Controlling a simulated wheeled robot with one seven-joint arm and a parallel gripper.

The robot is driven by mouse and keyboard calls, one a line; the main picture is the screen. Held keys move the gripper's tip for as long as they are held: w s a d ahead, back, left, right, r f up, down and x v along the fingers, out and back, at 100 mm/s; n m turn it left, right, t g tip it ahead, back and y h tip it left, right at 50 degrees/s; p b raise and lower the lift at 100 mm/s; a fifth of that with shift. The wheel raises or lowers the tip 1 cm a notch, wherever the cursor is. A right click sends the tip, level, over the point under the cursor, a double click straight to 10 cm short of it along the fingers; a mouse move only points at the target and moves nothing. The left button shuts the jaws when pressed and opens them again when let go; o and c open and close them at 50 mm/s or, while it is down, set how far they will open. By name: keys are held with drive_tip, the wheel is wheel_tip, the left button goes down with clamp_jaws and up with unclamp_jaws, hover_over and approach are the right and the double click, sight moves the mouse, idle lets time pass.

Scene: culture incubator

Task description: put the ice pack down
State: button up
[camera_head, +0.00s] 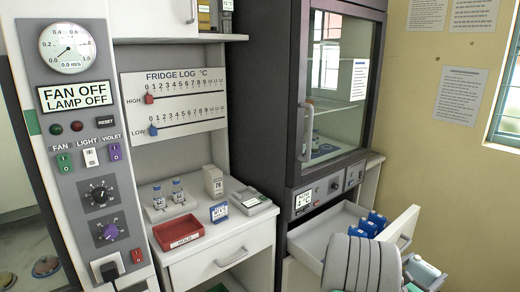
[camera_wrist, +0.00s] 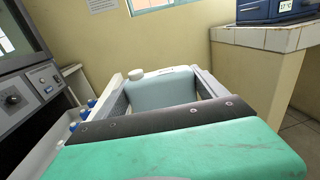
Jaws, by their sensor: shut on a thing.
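The ice pack (camera_wrist: 165,90) is a pale blue-grey block with a white cap. In the wrist view it sits between the two fingers of my gripper (camera_wrist: 166,84), which is shut on it. In the head view my gripper (camera_head: 422,270) is at the lower right, beside the open drawer's front, with part of the pale ice pack (camera_head: 428,274) showing. My grey arm hides some of this area. What lies directly under the ice pack cannot be seen.
An open white drawer (camera_head: 316,232) under the dark incubator (camera_head: 330,90) holds several blue-topped items (camera_head: 370,224). A counter at the left carries a red tray (camera_head: 178,232), bottles (camera_head: 178,190) and a blue sign (camera_head: 219,212). A tiled bench (camera_wrist: 262,38) stands at right in the wrist view.

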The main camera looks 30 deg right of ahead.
drive_tip(key=s+a+f+m+g, duration=0.1)
drive_tip(key=s+a+f+g, duration=0.15)
drive_tip(key=s+a, duration=0.25)
drive_tip(key=w+a+r+n+t+y+b, duration=0.25)
drive_tip(key=w+a+n+t+b, duration=0.75)
drive_tip(key=w+a, duration=1.25)
drive_tip(key=w+a+n+t+y+b, duration=0.1)
drive_tip(key=w+a+n+t+y, duration=0.15)
drive_tip(key=a, duration=0.65)
drive_tip(key=w+a+n+t+y+b, duration=0.1)
drive_tip(key=w+a+t+y, duration=0.25)
drive_tip(key=a, duration=0.65)
drive_tip(key=w+a+n+t+y+b, duration=0.1)
drive_tip(key=w+a+n+t+y, duration=0.2)
drive_tip(key=a, duration=0.6)
wheel_tip(320, 180, up, 11)
drive_tip(key=w+m+y+p, duration=0.1)
drive_tip(key=w+p, duration=0.1)
drive_tip(key=p, duration=2)
drive_tip(key=shift+w, duration=0.2)
drive_tip(key=shift+f, duration=0.25)
